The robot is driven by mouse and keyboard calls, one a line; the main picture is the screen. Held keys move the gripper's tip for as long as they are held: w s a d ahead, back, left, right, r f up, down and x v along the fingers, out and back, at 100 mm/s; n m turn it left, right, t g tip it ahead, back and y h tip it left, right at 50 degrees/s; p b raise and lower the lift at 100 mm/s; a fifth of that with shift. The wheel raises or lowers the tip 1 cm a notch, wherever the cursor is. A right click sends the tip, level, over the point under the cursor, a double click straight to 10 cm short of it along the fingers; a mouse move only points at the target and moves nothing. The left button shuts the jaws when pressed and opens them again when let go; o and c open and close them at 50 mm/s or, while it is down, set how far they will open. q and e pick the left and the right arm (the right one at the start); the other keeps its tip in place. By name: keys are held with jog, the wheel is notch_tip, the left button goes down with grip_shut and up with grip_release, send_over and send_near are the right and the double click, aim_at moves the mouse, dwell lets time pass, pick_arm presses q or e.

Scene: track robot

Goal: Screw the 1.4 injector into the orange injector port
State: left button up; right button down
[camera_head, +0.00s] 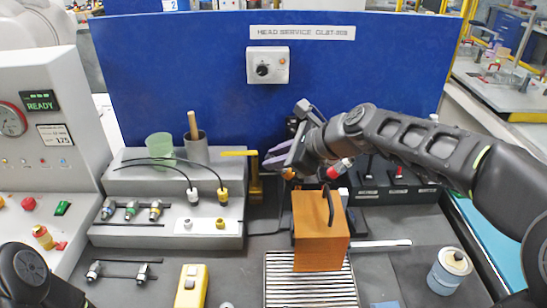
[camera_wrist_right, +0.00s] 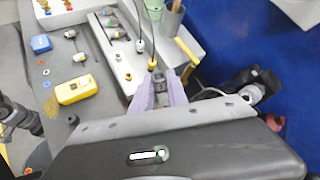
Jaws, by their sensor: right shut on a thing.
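My right gripper (camera_head: 276,161) is over the back of the bench, behind the orange block, beside a yellow fixture. In the right wrist view its purple fingers (camera_wrist_right: 160,94) are shut on a small dark grey part (camera_wrist_right: 160,80); I cannot tell whether it is the 1.4 injector. Two more injector-like parts (camera_head: 95,270) (camera_head: 143,272) lie on the bench. I cannot make out the orange injector port. My left gripper is out of view.
An orange block (camera_head: 320,235) with a black handle stands on the slatted tray (camera_head: 310,290). The yellow fixture (camera_head: 255,178) has a side bar. A green cup (camera_head: 160,148) and grey cup (camera_head: 196,150) stand on the step. A yellow device (camera_head: 191,287) and a canister (camera_head: 449,272) flank the front.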

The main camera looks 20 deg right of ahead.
jog(key=shift+d+f, duration=0.2)
jog(key=shift+f, duration=0.05)
jog(key=c, duration=1.2)
grip_release()
jog(key=b+v, duration=0.1)
jog(key=v, duration=0.7)
jog(key=shift+a, duration=0.1)
